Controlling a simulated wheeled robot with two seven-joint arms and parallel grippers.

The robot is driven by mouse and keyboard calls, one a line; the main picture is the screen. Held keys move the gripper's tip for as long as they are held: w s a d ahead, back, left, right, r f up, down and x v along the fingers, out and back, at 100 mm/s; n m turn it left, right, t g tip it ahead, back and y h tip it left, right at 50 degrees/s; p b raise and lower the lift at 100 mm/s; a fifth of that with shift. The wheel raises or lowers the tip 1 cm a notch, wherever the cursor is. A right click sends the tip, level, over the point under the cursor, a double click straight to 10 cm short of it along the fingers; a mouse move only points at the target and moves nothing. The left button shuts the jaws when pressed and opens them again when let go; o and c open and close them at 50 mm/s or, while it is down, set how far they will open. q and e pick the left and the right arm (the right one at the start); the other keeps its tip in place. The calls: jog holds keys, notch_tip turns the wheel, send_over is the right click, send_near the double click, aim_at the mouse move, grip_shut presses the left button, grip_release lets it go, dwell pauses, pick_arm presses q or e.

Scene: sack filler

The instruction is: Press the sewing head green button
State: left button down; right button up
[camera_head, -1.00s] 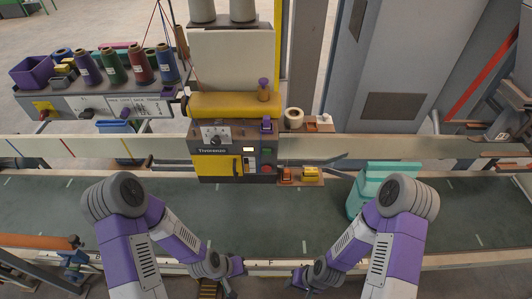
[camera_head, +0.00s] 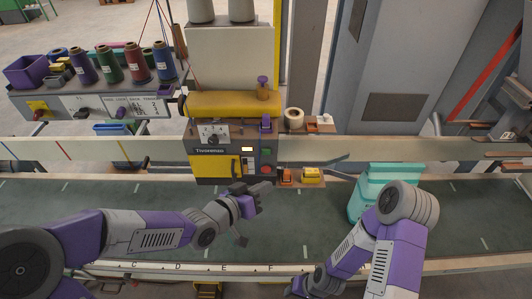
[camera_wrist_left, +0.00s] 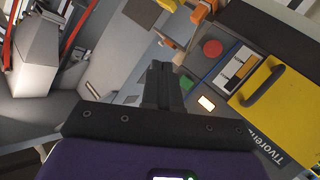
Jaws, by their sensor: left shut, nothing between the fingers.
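The sewing head (camera_head: 215,140) is a grey box with a yellow door, labelled Tivorento or similar, above the belt. Its green button (camera_head: 267,152) sits on the right of its front, above a red button (camera_head: 267,168). In the left wrist view the red button (camera_wrist_left: 212,48) is clear, and the green button (camera_wrist_left: 187,84) is partly hidden behind my fingers. My left gripper (camera_head: 264,187) is shut and empty, just below and in front of the buttons; its fingers also show in the left wrist view (camera_wrist_left: 162,85). I cannot see contact. My right gripper (camera_head: 296,287) is low at the bottom edge, its jaws unclear.
A small shelf with orange and yellow items (camera_head: 311,174) juts out right of the sewing head. A turquoise sack-like object (camera_head: 385,180) stands on the belt (camera_head: 300,220). A thread rack (camera_head: 105,100) with several spools is at left. The belt's middle is mostly clear.

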aim_at(266, 152)
pick_arm(q)
jog(key=w, duration=0.8)
jog(key=shift+w, duration=0.4)
jog(key=shift+w, duration=0.15)
dwell(1.7)
jog(key=shift+w, duration=0.3)
jog(key=shift+w, duration=0.45)
dwell(0.6)
jog(key=shift+s, duration=0.9)
